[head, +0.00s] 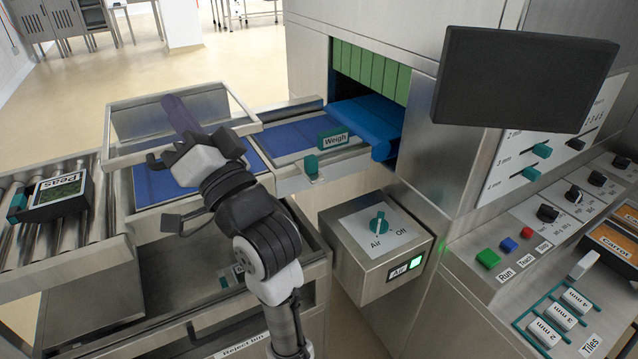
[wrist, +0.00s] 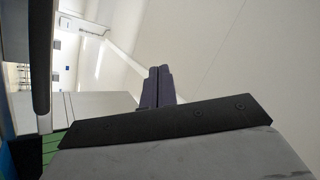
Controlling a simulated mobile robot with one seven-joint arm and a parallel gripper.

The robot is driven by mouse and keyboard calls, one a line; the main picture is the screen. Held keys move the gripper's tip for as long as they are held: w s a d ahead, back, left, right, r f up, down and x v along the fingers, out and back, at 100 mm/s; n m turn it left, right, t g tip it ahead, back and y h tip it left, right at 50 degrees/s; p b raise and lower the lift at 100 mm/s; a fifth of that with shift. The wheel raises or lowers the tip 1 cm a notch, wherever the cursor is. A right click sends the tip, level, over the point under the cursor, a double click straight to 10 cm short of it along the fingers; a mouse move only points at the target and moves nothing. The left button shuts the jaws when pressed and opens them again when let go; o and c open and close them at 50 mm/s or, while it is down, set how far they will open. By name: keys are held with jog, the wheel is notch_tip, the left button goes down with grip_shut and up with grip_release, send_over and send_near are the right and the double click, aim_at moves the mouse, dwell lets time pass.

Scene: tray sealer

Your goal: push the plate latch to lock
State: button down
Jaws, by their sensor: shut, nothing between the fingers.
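My gripper (head: 172,101) is shut and empty, up and to the left of the latch, over the guard frame and apart from the latch. Its dark closed fingers (wrist: 159,72) also show in the wrist view, pointing at bare wall and ceiling. The latch is not recognisable there.
A raised guard frame (head: 118,155) stands around the left belt, close to my gripper. The Air switch box (head: 383,258) juts out below the weigh plate. A dark monitor (head: 520,78) overhangs the right. A Peas tray (head: 57,196) sits on rollers at left.

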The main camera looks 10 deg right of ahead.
aim_at(313, 164)
jog(key=s+d+f+m+g+h+b, duration=0.1)
jog(key=d+f+m+h, duration=0.3)
jog(key=d+f, duration=0.5)
jog(key=s+d+f+m+g+h+b, duration=0.2)
jog(key=d+f+m, duration=0.6)
jog(key=d, duration=0.8)
jog(key=shift+s+f+h+b, duration=0.55)
jog(key=shift+s+h+b, duration=0.1)
jog(key=shift+s+h, duration=0.5)
jog(key=x, duration=0.9)
jog(key=p+x, duration=0.1)
jog(key=x, duration=0.4)
jog(key=shift+a+f, duration=0.1)
jog(key=shift+f, duration=0.1)
jog(key=shift+p+x, duration=0.9)
jog(key=shift+x, duration=1.3)
